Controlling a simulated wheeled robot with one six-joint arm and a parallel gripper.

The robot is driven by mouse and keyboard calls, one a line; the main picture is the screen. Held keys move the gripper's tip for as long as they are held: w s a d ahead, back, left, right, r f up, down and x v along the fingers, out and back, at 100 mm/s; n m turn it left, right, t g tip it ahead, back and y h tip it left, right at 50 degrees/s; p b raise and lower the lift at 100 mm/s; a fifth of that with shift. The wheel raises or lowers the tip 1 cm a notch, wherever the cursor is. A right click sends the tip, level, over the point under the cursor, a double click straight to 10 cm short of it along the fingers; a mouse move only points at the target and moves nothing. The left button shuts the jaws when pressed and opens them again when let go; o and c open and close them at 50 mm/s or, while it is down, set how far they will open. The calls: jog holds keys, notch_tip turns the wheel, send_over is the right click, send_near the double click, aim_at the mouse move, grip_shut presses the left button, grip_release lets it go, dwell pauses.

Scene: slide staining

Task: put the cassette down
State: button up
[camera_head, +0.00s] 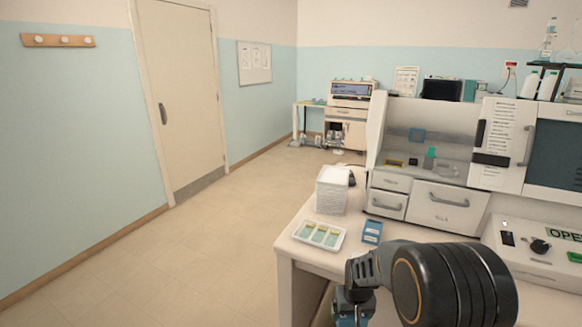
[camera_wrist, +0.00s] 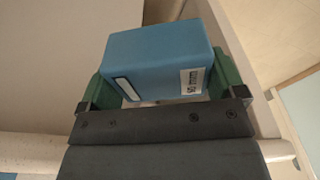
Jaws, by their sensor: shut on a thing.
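My gripper (camera_wrist: 165,95) is shut on a blue cassette (camera_wrist: 150,55), with a green finger on each side of it in the wrist view. A pale bench surface or edge (camera_wrist: 245,35) shows beyond the cassette in the wrist view. I cannot tell whether the cassette touches anything.
The bench (camera_head: 290,252) carries a white tray with green-labelled items (camera_head: 320,235), a small blue item (camera_head: 372,232) and a white stack (camera_head: 332,190). A cabinet with drawers (camera_head: 445,207) and a control panel (camera_head: 545,245) stand behind and right. The floor at left is clear.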

notch_tip(320, 180, down, 9)
jog(key=s, duration=0.1)
jog(key=shift+s+a, duration=0.15)
jog(key=shift+s, duration=0.25)
jog(key=shift+f, duration=0.1)
